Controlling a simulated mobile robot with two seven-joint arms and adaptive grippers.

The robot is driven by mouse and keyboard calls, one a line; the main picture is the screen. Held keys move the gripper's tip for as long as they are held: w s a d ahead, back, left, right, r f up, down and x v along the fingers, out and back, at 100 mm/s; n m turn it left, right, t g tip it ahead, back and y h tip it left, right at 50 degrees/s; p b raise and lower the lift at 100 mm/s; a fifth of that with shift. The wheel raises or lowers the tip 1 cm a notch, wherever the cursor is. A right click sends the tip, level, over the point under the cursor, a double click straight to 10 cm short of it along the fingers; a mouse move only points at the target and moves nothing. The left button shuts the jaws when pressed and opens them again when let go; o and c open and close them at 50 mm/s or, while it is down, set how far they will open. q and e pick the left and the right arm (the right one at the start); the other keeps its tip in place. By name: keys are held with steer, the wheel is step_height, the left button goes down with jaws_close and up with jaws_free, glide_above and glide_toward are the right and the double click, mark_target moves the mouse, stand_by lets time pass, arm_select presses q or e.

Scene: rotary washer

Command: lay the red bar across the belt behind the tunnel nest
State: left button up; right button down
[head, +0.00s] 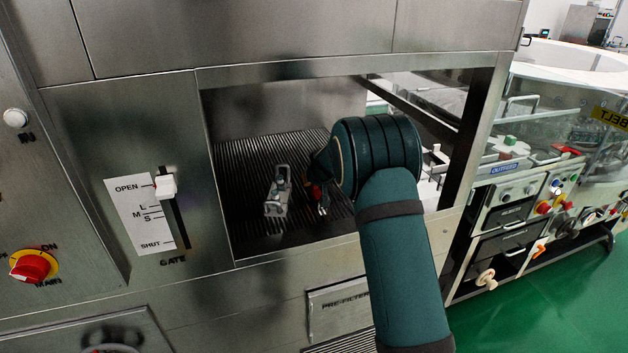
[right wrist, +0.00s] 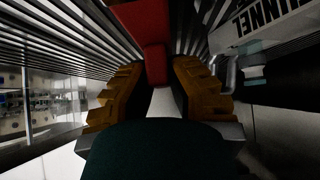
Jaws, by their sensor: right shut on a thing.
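The red bar (right wrist: 150,30) is between the orange-padded fingers of my right gripper (right wrist: 155,80), which is shut on it. In the head view a small red part of the bar (head: 313,190) shows beside my right gripper (head: 320,195), inside the machine opening and low over the ribbed belt (head: 247,165). My forearm and wrist hide most of both. A grey metal piece with a handle (head: 277,190) stands on the belt to the left of the gripper. In the right wrist view the block labelled TUNNEL (right wrist: 262,22) is at the upper right, beside the gripper. My left gripper is not in view.
The opening's right post (head: 470,140) and front sill (head: 300,252) frame the space around my arm. The gate lever (head: 166,187) is at OPEN. A bench (head: 510,205) with controls stands to the right. The belt's left part is clear.

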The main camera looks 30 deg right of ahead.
steer(key=c, duration=1.1)
jaws_free()
steer(key=shift+f, duration=0.1)
steer(key=shift+r, duration=0.2)
steer(key=p+v, duration=0.3)
steer(key=v, duration=0.9)
steer(key=shift+f, duration=0.1)
